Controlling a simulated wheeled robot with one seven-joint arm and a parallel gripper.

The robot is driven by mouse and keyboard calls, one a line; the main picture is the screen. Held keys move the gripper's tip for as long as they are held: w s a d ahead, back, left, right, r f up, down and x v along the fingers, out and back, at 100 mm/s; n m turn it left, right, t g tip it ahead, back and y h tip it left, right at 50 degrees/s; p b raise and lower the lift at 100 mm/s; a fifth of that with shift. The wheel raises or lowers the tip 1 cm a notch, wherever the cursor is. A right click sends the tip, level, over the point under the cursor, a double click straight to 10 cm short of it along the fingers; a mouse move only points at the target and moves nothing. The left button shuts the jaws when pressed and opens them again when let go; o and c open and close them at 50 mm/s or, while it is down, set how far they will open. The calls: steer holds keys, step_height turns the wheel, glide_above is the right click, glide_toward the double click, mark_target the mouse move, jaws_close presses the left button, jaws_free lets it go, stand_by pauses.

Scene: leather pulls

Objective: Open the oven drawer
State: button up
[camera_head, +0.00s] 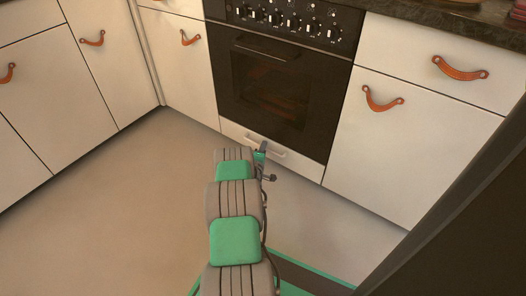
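The oven drawer (292,164) is the low white panel under the black oven (275,95), close to the floor. It looks shut, flush with the fronts beside it. Its pale bar handle (266,150) is partly covered by my gripper (261,148). My arm reaches forward and low from the bottom of the view, and the gripper is at or just in front of the handle's left part. I cannot tell whether it touches the handle. The fingers are too small and too hidden to show whether they are open or shut.
The oven door has a dark bar handle (266,50) above, with knobs (290,20) over it. White cabinets with orange leather pulls stand right (382,98) and left (92,38). A dark upright surface (465,190) fills the lower right. The floor (110,220) is clear at left.

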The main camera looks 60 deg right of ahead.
jaws_close()
stand_by(1.3)
